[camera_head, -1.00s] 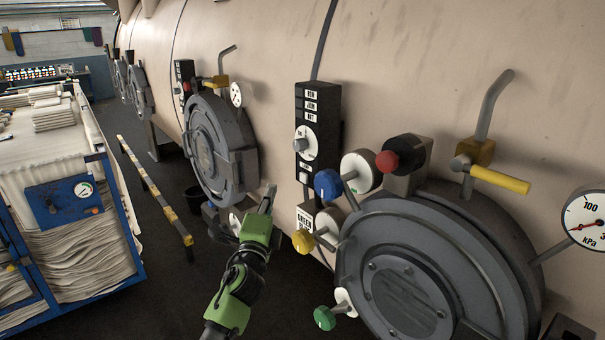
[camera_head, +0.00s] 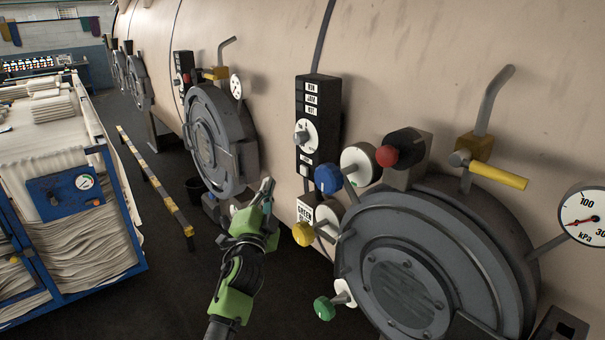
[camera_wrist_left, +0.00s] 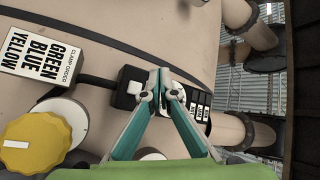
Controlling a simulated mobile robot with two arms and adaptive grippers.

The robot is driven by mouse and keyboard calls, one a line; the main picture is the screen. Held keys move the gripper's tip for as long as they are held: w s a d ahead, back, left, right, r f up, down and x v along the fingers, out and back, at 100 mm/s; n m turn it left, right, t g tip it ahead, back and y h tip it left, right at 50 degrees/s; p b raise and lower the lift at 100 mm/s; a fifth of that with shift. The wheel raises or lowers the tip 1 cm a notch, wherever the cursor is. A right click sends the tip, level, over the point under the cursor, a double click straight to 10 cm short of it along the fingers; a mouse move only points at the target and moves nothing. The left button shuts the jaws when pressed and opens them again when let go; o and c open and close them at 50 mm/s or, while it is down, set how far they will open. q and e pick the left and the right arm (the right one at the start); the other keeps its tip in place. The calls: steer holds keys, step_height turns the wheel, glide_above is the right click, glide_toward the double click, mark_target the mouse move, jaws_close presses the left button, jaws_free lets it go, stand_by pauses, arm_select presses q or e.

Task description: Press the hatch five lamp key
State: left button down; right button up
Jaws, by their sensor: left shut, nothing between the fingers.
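A tall black control box (camera_head: 317,130) is fixed to the vessel wall beside the nearest hatch (camera_head: 425,265). It has small white labels at its top, a round white dial (camera_head: 306,135) and a small pale key (camera_head: 305,169) low down. No hatch number is readable. My left gripper (camera_head: 266,186) is shut and empty, below and left of the box. In the left wrist view the black box lies beyond the fingers (camera_wrist_left: 161,84), which cover its middle; the pale key (camera_wrist_left: 133,87) shows just left of the fingertips. Contact cannot be told. My right gripper is out of view.
Blue (camera_head: 327,178), yellow (camera_head: 303,233) and green (camera_head: 324,308) knobs and a red knob (camera_head: 387,155) surround the near hatch. A clamp order label (camera_wrist_left: 42,50) is close by. A blue fabric cart (camera_head: 75,200) and a striped rail (camera_head: 155,180) stand left.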

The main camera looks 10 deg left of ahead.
mark_target(304, 171)
arm_select(q)
steer(key=w+d+b, duration=0.4)
steer(key=w+b, duration=0.1)
steer(key=w, duration=0.1)
steer(key=shift+d, duration=0.4)
steer(key=shift+w, duration=0.1)
stand_by(1.1)
steer(key=shift+w+d+b, duration=0.3)
steer(key=shift+b, duration=0.05)
